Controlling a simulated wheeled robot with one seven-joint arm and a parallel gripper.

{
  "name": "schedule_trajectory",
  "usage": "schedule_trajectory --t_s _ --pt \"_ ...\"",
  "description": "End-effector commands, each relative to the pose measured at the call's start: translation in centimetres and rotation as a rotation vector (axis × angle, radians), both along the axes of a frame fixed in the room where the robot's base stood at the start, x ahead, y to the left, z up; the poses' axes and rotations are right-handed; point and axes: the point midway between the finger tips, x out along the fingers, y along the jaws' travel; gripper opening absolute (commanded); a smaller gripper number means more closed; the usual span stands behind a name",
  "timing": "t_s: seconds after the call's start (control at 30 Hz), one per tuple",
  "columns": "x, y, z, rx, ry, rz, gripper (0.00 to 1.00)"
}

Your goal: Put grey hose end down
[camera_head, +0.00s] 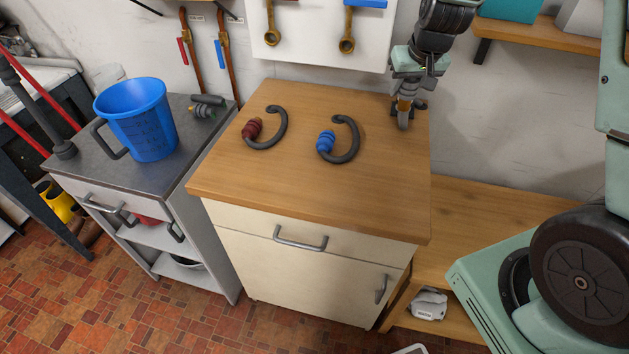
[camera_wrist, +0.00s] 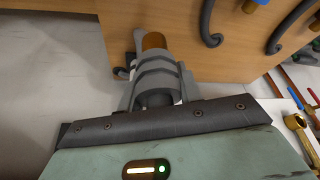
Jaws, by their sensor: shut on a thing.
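My gripper (camera_head: 407,84) is over the back right corner of the wooden cabinet top (camera_head: 235,182). It is shut on the grey hose end (camera_head: 403,119), whose curved dark grey tube hangs below the jaws, at or just above the wood. I cannot tell if it touches. In the wrist view the grey hose end (camera_wrist: 155,82) shows a ribbed grey body in front of the palm, with a brown part beyond it. The fingertips are mostly hidden there.
A blue hose end (camera_head: 326,141) and a red hose end (camera_head: 252,129) lie on the same top, left of my gripper. A blue jug (camera_head: 150,128) stands on the grey cabinet (camera_head: 92,165) at left. The top's front right is clear. A white wall panel (camera_head: 318,45) stands behind.

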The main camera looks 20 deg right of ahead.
Motion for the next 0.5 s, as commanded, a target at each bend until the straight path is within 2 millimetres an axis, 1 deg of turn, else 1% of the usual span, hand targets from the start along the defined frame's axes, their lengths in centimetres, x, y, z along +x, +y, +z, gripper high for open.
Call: schedule_trajectory --t_s 0.17,0.27,0.4,0.5 --pt "-0.2 -0.2 -0.5 0.002 0.001 -0.014 0.11" --pt "-0.3 -0.2 -2.1 0.003 0.005 -0.014 0.11" --pt "-0.3 -0.2 -4.6 0.003 0.004 -0.014 0.11" --pt "-0.2 -0.2 -5.8 0.003 0.003 -0.013 0.11"
